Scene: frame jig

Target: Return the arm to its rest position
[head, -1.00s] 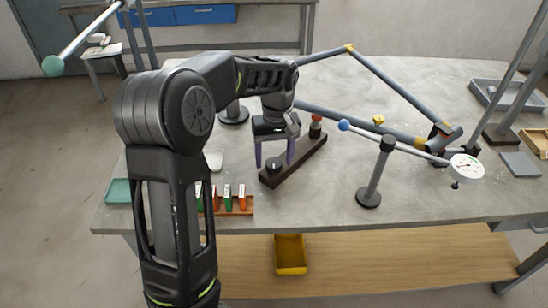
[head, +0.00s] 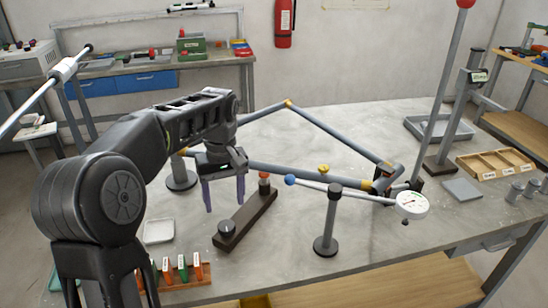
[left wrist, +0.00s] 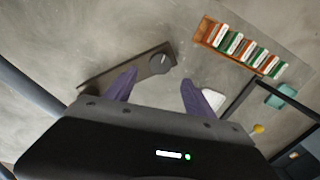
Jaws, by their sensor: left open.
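My left arm reaches in from the left in the head view. My left gripper (head: 224,196) hangs fingers-down above the table, just left of a dark bar (head: 247,219) with a black knob at its near end and an orange-red-topped post at its far end. The gripper's two purple fingers are apart with nothing between them. In the left wrist view the open fingers (left wrist: 155,90) show with the dark bar (left wrist: 120,70) beyond them. My right gripper is not in view.
A grey tube frame (head: 340,130) stands behind the gripper. A rack of coloured blocks (head: 175,275) and a white dish (head: 158,231) are at the near left. The table's front middle is clear.

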